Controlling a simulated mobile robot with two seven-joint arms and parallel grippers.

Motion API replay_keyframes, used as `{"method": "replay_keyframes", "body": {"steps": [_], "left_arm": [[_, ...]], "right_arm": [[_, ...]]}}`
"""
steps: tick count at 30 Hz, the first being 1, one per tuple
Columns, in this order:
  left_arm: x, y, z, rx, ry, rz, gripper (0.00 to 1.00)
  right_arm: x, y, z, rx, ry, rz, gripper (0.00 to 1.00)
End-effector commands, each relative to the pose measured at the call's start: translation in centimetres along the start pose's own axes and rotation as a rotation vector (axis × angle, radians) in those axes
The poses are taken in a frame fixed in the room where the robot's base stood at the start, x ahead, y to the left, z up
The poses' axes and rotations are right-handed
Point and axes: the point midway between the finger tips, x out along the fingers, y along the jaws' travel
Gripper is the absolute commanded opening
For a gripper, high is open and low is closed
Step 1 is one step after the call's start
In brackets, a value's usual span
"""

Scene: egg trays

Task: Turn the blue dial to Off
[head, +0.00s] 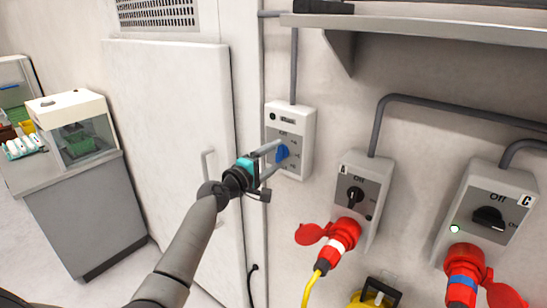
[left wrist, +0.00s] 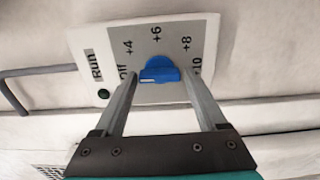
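The blue dial (head: 282,153) sits on a white and grey control box (head: 300,113) on the wall. In the left wrist view the dial (left wrist: 160,70) shows between marks reading Off, +4, +6, +8 and +10. Which mark it points to I cannot tell for sure. My left gripper (head: 272,160) is at the front of the box with its fingers apart, one on each side of the dial. My right gripper is not in view.
Box A (head: 372,173) with a black knob and red plug is right of the dial box, and box C (head: 515,192) is further right. A shelf (head: 420,29) overhangs above. A white door (head: 170,110) with a handle is on the left.

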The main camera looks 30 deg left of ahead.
Motion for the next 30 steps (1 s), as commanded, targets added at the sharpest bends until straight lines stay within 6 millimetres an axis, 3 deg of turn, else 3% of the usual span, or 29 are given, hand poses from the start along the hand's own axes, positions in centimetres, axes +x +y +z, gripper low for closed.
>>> {"method": "replay_keyframes", "body": {"steps": [5, 17, 30], "left_arm": [[0.0, 0.0, 0.0, 0.002, 0.000, 0.000, 0.95], [-0.7, 0.0, 0.0, 0.005, 0.001, 0.000, 0.95], [-7.1, -0.1, 0.0, 0.006, 0.001, -0.001, 0.95]], "right_arm": [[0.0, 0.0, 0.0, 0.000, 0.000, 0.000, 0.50], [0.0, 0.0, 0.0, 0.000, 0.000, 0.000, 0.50], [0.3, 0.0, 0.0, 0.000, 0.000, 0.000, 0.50]]}}
